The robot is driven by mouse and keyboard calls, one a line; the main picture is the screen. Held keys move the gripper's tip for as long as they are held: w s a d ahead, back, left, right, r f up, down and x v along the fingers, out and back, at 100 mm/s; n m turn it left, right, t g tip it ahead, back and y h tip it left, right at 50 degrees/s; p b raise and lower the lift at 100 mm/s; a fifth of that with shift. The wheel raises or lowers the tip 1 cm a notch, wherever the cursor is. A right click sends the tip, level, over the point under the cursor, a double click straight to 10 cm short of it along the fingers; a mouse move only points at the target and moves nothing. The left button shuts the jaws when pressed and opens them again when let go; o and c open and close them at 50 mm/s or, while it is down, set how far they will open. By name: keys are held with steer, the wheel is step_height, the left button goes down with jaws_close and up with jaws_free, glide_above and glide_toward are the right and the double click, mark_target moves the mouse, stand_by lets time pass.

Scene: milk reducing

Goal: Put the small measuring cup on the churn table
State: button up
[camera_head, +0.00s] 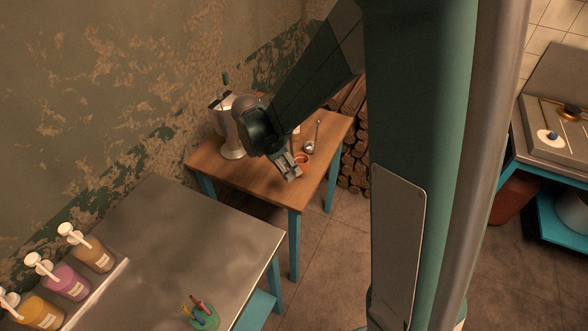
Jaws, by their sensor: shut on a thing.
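My gripper (289,170) is low over the wooden churn table (235,173), near its front right part. A small orange-red cup (303,158) shows right at its fingers, and the gripper is shut on it. I take this cup to be the small measuring cup. The fingers and wrist hide part of it. I cannot tell whether its base touches the tabletop. A pale metal churn (232,148) with a handle on top stands at the table's left back, partly behind my wrist.
A metal ladle (311,146) lies on the table right behind the cup. A grey-topped table (170,240) in front holds several pump bottles (66,280) and a green cup of pens (204,317). Stacked firewood (354,155) is behind. A stove-like unit (556,135) stands far right.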

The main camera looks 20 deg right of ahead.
steer(key=shift+f+b, duration=0.4)
steer(key=shift+f, duration=2.3)
steer(key=shift+f, duration=0.1)
steer(key=shift+f+b, duration=0.35)
steer(key=shift+f, duration=1.4)
steer(key=shift+f, duration=0.2)
steer(key=o, duration=0.9)
steer(key=shift+r, duration=0.15)
steer(key=p+v, duration=0.2)
steer(key=v, duration=1)
steer(key=shift+r, duration=0.1)
